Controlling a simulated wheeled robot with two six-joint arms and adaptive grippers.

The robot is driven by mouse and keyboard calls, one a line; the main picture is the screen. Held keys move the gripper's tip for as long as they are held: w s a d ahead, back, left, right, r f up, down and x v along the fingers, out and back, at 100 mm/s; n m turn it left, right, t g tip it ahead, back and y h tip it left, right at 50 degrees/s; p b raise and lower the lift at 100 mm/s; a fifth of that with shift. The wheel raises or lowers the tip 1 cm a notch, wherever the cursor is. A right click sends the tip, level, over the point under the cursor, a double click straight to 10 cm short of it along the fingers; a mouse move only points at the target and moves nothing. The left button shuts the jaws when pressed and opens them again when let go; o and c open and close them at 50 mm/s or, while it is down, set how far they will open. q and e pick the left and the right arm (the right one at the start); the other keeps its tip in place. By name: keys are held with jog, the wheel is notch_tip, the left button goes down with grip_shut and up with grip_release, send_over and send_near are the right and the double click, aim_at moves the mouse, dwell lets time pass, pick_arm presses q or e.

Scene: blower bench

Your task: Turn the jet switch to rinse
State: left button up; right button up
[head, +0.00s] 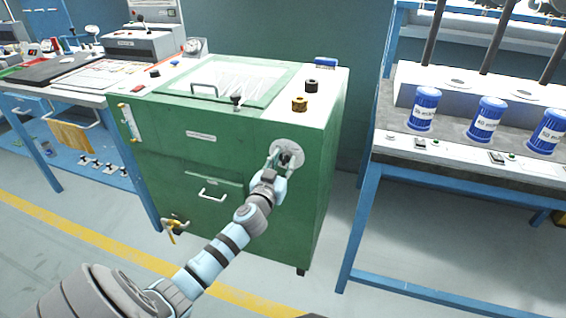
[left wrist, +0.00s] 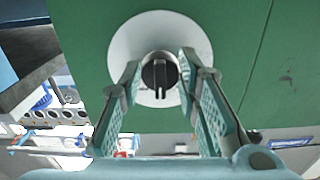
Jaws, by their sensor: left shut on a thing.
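The jet switch is a dark round knob (head: 285,158) with a raised grip bar. It sits on a pale round plate (head: 291,145) on the front of the green cabinet (head: 225,165), at its upper right. My left gripper (head: 280,162) is at the knob, with one finger on each side, shut on it. In the left wrist view the knob (left wrist: 160,72) lies between the two fingers (left wrist: 160,85), in front of the plate (left wrist: 150,32), its grip bar close to upright in that picture. Marks on the plate are too small to read. My right gripper is not in view.
On the cabinet top are a black knob (head: 311,85) and a yellow-black knob (head: 299,104). A drain tap (head: 174,228) sticks out low at the left. A blue bench (head: 470,185) with blue-labelled jars (head: 424,108) stands at the right, with a floor gap between.

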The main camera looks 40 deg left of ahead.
pick_arm(q)
jog(key=m, duration=0.4)
jog(key=shift+m, duration=0.3)
jog(key=m+p, duration=0.1)
jog(key=m, duration=0.3)
dwell(0.5)
jog(key=o, duration=1.2)
jog(key=shift+a, duration=0.1)
jog(key=shift+c, duration=0.2)
jog(key=shift+s, duration=0.15)
jog(key=v, duration=1.2)
